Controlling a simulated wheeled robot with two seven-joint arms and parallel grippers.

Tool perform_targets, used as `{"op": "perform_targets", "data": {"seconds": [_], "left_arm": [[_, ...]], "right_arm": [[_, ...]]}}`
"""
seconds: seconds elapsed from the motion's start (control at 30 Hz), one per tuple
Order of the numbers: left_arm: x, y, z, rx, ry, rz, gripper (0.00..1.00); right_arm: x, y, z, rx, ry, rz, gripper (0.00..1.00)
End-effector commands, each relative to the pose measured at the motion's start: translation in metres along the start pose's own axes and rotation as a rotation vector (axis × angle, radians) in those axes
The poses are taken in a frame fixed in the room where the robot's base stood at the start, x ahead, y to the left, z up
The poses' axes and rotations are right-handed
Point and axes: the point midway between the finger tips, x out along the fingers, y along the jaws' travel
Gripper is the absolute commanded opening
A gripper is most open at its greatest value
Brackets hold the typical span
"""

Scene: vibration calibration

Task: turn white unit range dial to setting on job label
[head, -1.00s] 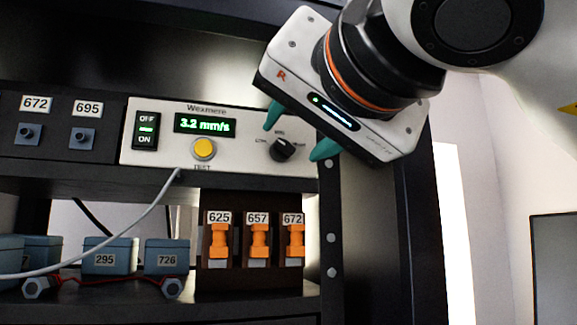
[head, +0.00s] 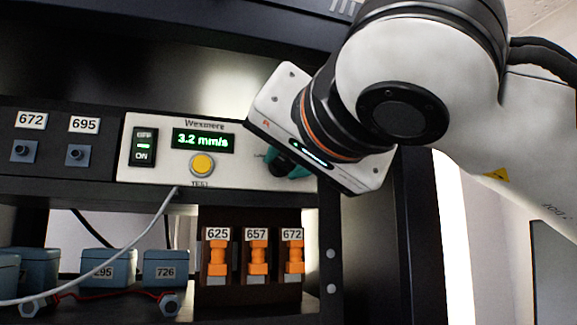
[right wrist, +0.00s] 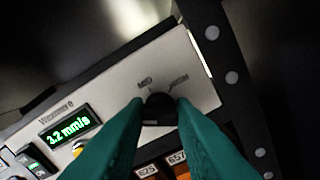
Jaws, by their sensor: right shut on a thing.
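The white Wexmere unit (head: 230,128) sits in the dark rack, its display (head: 203,139) reading 3.2 mm/s. Its black range dial (right wrist: 158,106) is at the panel's right end, with MED and another marking visible above it in the right wrist view. My right gripper (head: 284,166) is at the panel, its teal fingers shut on the dial from either side. In the head view the gripper body and fingers hide most of the dial and its markings. No job label can be made out. My left gripper is not in view.
A yellow TEST button (head: 202,165) and an OFF/ON switch (head: 144,147) are left of the dial. Orange connectors (head: 257,256) labelled 625, 657 and 672 hang below. Blue boxes (head: 166,268) and a white cable (head: 125,246) are at the lower left.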

Motion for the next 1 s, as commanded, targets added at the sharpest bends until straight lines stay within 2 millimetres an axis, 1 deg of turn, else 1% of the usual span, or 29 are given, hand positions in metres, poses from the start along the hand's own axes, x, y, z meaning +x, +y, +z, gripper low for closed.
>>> {"op": "perform_targets", "data": {"seconds": [0.17, 0.37, 0.57, 1.0], "left_arm": [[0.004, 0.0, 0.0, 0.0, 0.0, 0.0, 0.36], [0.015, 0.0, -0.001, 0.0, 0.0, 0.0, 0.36], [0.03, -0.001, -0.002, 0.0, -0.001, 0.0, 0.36], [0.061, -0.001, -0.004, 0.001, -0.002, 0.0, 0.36]], "right_arm": [[0.0, -0.001, -0.001, 0.028, 0.0, 0.0, 0.0], [-0.001, -0.001, -0.003, 0.124, -0.001, 0.001, 0.0], [-0.001, -0.002, -0.003, 0.288, -0.002, 0.001, 0.0], [-0.001, -0.003, -0.003, 0.708, -0.002, 0.001, 0.0]]}}
